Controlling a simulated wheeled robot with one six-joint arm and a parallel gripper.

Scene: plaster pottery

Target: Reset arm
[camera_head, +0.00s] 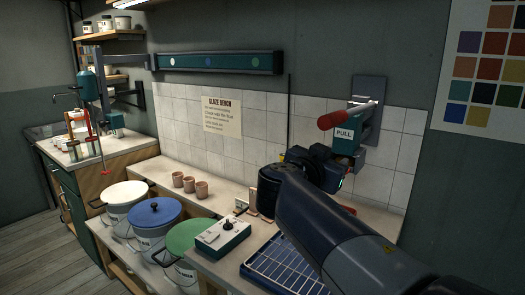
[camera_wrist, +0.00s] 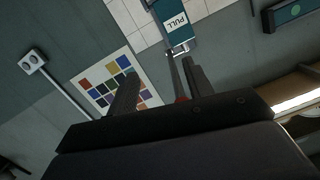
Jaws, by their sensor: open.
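My arm reaches in from the lower right in the head view, and my gripper (camera_head: 338,172) is by the wall, just below the lever with the red handle (camera_head: 345,117). The lever's teal plate reads PULL (camera_head: 346,135). In the wrist view my gripper (camera_wrist: 158,70) shows two dark fingers spread apart, with no object seen held between them. The PULL plate (camera_wrist: 174,24) is ahead, near the right finger, with a thin dark rod below it. A small red spot shows beside that finger's base. Whether the fingers touch the lever is unclear.
Below stand a bench with a control box (camera_head: 222,235), a blue grid rack (camera_head: 280,268), lidded buckets (camera_head: 153,215) and three clay cups (camera_head: 189,184). A colour chart (camera_head: 490,62) hangs at right. A wall rail (camera_head: 215,62) runs above the tiles.

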